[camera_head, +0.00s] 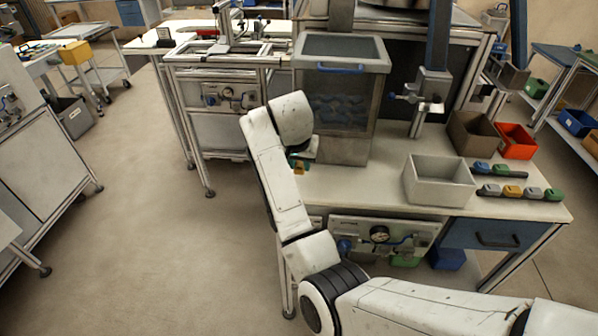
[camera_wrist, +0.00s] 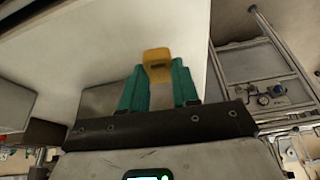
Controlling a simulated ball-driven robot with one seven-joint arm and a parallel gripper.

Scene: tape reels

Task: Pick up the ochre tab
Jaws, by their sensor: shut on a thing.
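The ochre tab (camera_wrist: 157,63) is a small yellow-brown block in the wrist view, held between the green fingertips of my gripper (camera_wrist: 159,80). The gripper is shut on it. In the head view my gripper (camera_head: 301,165) is at the left edge of the white worktable, beside the grey bin. A small bit of the ochre tab (camera_head: 299,172) shows there, and my arm hides the rest. I cannot tell in the head view whether the tab touches the table.
On the table (camera_head: 370,193) stand a tall grey bin (camera_head: 343,140), a light grey open box (camera_head: 438,182), a brown box (camera_head: 472,134) and a red box (camera_head: 516,141). Small coloured pieces lie in rows at the right (camera_head: 513,191). The table between bin and light box is bare.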

